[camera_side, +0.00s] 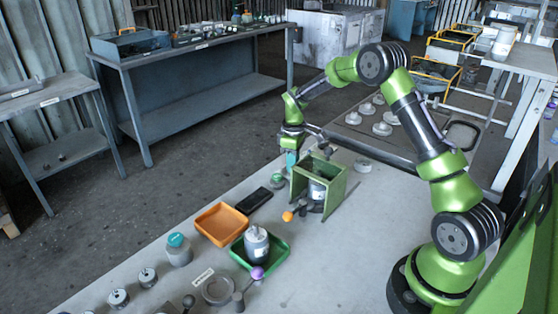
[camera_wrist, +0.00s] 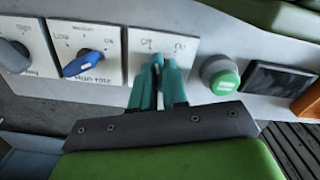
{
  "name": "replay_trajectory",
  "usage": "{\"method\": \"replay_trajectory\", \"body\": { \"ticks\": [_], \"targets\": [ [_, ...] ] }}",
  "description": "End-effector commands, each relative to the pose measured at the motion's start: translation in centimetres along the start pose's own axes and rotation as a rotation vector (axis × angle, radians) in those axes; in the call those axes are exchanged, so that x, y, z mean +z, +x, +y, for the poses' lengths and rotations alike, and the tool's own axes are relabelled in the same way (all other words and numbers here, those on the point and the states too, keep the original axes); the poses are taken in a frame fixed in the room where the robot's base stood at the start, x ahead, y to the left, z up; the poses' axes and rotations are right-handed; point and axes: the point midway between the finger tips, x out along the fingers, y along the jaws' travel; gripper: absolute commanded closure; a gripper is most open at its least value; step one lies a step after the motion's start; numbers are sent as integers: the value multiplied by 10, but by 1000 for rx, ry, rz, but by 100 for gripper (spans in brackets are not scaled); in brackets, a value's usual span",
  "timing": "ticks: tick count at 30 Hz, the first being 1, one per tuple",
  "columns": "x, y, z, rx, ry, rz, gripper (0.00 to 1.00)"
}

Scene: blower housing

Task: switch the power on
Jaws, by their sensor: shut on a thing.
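In the wrist view, a white switch plate (camera_wrist: 190,46) carries small lettering that seems to read Off and On. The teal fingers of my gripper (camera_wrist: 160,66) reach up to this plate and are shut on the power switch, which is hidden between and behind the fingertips. I cannot tell which way the switch points. In the side view, my gripper (camera_side: 291,160) hangs at the left side of the green housing (camera_side: 334,190), fingers pointing down.
In the wrist view, a blue knob (camera_wrist: 88,63) and a grey knob (camera_wrist: 12,56) are left of the switch, and a green button (camera_wrist: 222,78) and dark rectangle (camera_wrist: 280,80) right. In the side view, an orange tray (camera_side: 221,208) and green tray (camera_side: 280,252) stand nearby.

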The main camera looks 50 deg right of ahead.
Motion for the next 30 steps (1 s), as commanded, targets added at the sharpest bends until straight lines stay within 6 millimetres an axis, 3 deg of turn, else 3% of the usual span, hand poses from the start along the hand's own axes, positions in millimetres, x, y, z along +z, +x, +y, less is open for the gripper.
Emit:
{"method": "replay_trajectory", "body": {
  "ticks": [4, 14, 22, 30],
  "targets": [
    [0, -1, 0, 0, 130, 0, 100],
    [0, -1, -1, -1, 187, 0, 100],
    [0, -1, -1, -1, 530, 0, 100],
    [0, -2, -1, -2, 562, 0, 100]
  ]
}}
